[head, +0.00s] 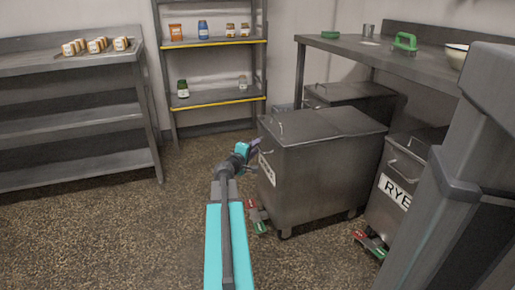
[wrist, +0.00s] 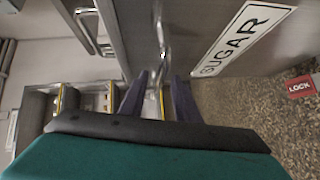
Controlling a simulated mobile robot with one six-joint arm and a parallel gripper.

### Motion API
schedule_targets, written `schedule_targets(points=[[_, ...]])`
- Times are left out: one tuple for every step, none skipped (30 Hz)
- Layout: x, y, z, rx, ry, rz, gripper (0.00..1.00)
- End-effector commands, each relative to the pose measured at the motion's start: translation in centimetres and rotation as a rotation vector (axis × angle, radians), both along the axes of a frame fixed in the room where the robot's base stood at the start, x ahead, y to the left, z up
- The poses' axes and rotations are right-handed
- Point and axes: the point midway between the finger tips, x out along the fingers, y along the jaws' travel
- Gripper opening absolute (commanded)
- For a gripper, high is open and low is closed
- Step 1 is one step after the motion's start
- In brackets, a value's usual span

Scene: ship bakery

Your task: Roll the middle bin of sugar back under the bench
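The sugar bin (head: 325,170) is a grey metal bin on castors with a sloped lid. It stands out on the floor in front of the bench (head: 425,60). Its white SUGAR label (wrist: 240,38) reads clearly in the wrist view; in the head view the label (head: 267,168) is partly behind my gripper. My gripper (head: 256,145) is at the bin's front face. In the wrist view, the fingers of my gripper (wrist: 160,98) are apart, with the bin's metal bar handle (wrist: 161,40) between them. I see no clear contact. A red LOCK pedal (wrist: 300,87) is low on the bin.
The RYE bin (head: 402,165) stands to the right, with its own red and green pedals (head: 370,244). Another bin (head: 350,92) is under the bench at the back. A shelf rack (head: 212,98) and a left table (head: 70,65) stand behind. The floor (head: 120,235) at left is clear.

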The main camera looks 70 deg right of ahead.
Motion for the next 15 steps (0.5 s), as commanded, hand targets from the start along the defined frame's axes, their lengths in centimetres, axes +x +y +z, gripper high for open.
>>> schedule_targets(points=[[0.0, -0.4, -0.1, 0.0, 0.0, 0.0, 0.29], [0.0, -0.6, -0.1, 0.0, 0.0, 0.0, 0.29], [0.0, -0.8, -0.2, 0.0, 0.0, -0.001, 0.29], [0.0, -0.9, -0.2, 0.0, 0.0, -0.001, 0.29], [0.0, -1.1, -0.2, 0.0, 0.001, -0.001, 0.29], [-0.1, -1.3, -0.3, 0.0, 0.001, -0.001, 0.29], [-0.1, -1.5, -0.3, 0.0, 0.001, -0.001, 0.29], [-0.1, -1.6, -0.3, 0.0, 0.001, -0.001, 0.29], [-0.1, -1.8, -0.3, 0.0, 0.001, -0.001, 0.29], [-0.2, -2.0, -0.4, 0.0, 0.001, -0.001, 0.29], [-0.2, -2.1, -0.4, 0.0, 0.001, -0.001, 0.29], [-0.2, -2.2, -0.4, 0.0, 0.001, -0.001, 0.29], [-0.2, -2.4, -0.4, 0.0, 0.001, -0.001, 0.29], [-0.2, -2.5, -0.4, 0.0, 0.001, -0.001, 0.29], [-0.2, -2.6, -0.4, 0.0, 0.001, 0.0, 0.29]])
